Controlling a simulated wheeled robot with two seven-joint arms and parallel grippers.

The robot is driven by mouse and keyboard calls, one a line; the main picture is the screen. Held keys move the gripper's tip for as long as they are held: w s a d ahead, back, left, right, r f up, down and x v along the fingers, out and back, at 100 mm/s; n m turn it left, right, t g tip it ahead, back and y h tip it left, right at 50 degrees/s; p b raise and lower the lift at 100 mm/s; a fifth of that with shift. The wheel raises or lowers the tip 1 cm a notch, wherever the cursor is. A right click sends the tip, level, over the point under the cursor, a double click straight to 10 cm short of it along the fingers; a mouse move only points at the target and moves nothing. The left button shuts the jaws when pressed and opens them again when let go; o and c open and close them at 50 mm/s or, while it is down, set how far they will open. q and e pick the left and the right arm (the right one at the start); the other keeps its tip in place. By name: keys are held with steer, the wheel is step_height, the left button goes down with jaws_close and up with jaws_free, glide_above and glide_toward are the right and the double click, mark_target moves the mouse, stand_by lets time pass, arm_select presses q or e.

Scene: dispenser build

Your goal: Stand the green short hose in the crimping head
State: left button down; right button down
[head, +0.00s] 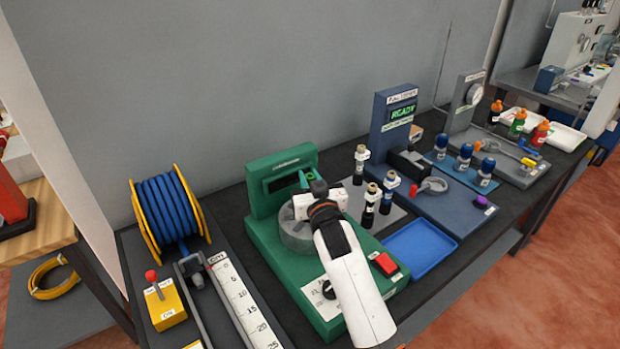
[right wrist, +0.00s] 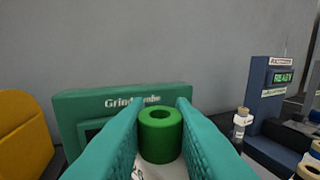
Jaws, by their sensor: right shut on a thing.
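The green short hose (right wrist: 160,136) is a short thick tube with a hole in its top. In the right wrist view it stands upright between the two teal fingers of my right gripper (right wrist: 159,118), which is shut on it. In the head view my right gripper (head: 309,182) is over the green crimping machine, at the grey round crimping head (head: 296,238). The gripper and arm cover much of the head's opening. I cannot tell whether the hose's lower end touches it. My left gripper is not in view.
The machine has a green back panel (head: 266,168) close behind the gripper and a red button (head: 385,263) in front. Several dark fittings stand right of it, near a blue tray (head: 420,248). A blue hose reel (head: 166,208) and a yellow switch box (head: 166,306) are at left.

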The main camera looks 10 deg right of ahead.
steer(key=shift+f+b, duration=0.45)
steer(key=shift+f, duration=0.05)
stand_by(0.4)
steer(key=c, duration=1.5)
jaws_free()
steer(key=shift+c, duration=0.2)
steer(key=shift+f, duration=0.1)
steer(key=shift+s, duration=0.15)
steer(key=shift+s+p, duration=0.55)
steer(key=shift+s, duration=0.05)
steer(key=s+p, duration=0.4)
steer(key=s, duration=0.5)
steer(key=shift+s+d, duration=0.15)
steer(key=shift+s, duration=0.2)
